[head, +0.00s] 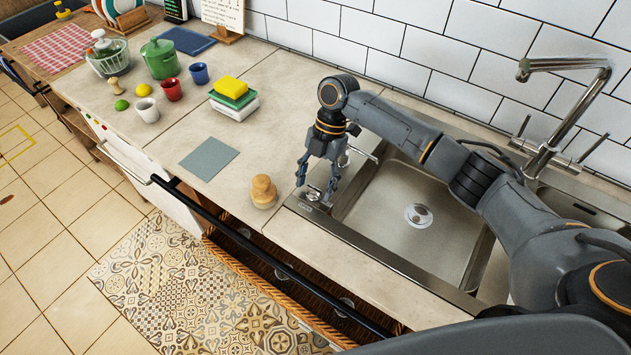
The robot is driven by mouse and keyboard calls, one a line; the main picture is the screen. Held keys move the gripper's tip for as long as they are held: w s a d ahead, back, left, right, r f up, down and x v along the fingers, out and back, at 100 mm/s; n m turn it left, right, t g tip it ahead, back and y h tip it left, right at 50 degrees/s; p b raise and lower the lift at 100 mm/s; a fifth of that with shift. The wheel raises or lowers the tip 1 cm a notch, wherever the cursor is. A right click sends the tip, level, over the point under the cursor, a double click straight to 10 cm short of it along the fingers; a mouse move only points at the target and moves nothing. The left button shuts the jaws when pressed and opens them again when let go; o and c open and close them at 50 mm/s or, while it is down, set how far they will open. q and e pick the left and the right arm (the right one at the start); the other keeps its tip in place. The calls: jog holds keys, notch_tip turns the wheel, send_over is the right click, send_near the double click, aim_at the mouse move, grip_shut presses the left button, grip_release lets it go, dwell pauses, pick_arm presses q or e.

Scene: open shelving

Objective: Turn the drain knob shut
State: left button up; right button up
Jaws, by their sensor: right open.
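A small metal knob (311,194), apparently the drain knob, sits on the steel rim at the left front corner of the sink (385,240). My right gripper (315,188) is open and points down over this corner, with its two fingers on either side of the knob. I cannot tell whether they touch it. The knob is small and partly hidden by the fingers, so its turned position is unclear. The round drain (418,216) shows in the empty basin. My left gripper is not in view.
A tall chrome faucet (560,110) stands behind the sink on the right. A wooden brush (263,191) stands on the counter left of my right gripper. The tiled wall (430,50) bounds the back.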

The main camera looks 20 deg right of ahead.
jog(key=v, duration=1.2)
